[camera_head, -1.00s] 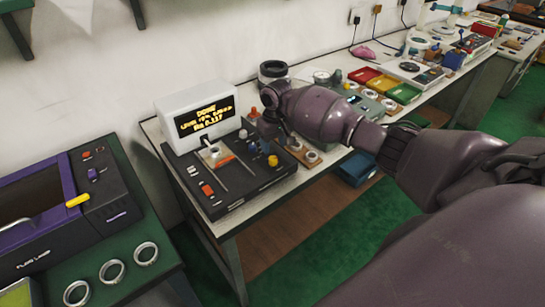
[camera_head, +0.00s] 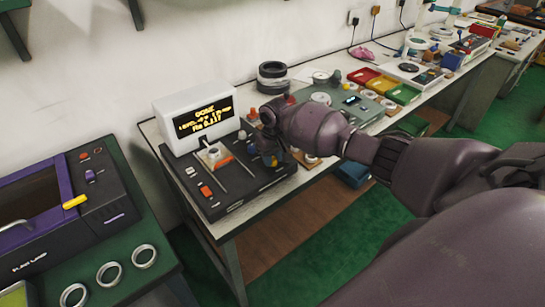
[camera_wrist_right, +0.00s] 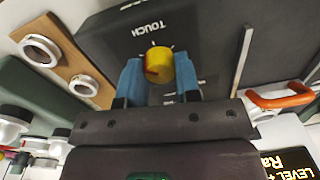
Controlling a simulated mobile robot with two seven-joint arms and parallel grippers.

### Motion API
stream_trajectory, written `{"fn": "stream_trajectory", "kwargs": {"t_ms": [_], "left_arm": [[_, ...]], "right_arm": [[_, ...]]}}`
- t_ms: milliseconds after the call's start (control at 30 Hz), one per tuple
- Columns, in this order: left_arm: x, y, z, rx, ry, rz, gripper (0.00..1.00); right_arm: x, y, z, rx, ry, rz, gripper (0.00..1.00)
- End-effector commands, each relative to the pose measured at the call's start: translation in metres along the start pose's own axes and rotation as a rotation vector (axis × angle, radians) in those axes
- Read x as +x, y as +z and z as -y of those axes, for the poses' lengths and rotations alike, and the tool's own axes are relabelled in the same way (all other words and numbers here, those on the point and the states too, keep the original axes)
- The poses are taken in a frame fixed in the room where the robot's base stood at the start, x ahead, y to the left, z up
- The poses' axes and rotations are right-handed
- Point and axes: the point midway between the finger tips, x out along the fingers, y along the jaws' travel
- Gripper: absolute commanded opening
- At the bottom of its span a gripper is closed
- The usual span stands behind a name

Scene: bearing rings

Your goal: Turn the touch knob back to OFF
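The touch knob (camera_wrist_right: 158,65), yellow with a red part, sits on the black control panel beside the label TOUCH, with white tick marks around it. My right gripper (camera_wrist_right: 159,70) has its two blue fingers on either side of the knob, with their inner faces very close to it. I cannot tell whether they touch it. In the head view my right gripper (camera_head: 268,146) is over the panel's right part and largely hides the knob. The panel belongs to the tester (camera_head: 218,198), whose white-framed screen (camera_head: 206,118) shows orange text starting with DONE. My left gripper is out of view.
An orange handle (camera_wrist_right: 280,97) and metal rods stand near the gripper. Rings on a wooden board (camera_wrist_right: 62,62) lie beside the panel. A dark ring stack (camera_head: 272,77) and coloured trays (camera_head: 383,84) stand along the bench. A purple-framed machine (camera_head: 60,205) is at left.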

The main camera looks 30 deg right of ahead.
Motion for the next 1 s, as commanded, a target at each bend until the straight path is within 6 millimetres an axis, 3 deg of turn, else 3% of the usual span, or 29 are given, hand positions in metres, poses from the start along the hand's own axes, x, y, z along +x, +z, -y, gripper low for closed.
{"fn": "stream_trajectory", "kwargs": {"t_ms": [33, 100, 467, 1000], "left_arm": [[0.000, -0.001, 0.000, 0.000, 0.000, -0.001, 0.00], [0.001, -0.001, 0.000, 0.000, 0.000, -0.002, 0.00], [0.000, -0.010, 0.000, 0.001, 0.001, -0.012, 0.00], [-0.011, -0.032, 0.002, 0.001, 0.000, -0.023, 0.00]], "right_arm": [[0.000, 0.000, 0.000, 0.000, 0.000, 0.000, 0.17], [0.000, 0.000, 0.000, 0.000, 0.000, 0.000, 0.07], [-0.002, 0.000, 0.001, -0.063, 0.000, 0.002, 0.07], [-0.002, 0.000, 0.001, -0.507, -0.001, 0.020, 0.07]]}}
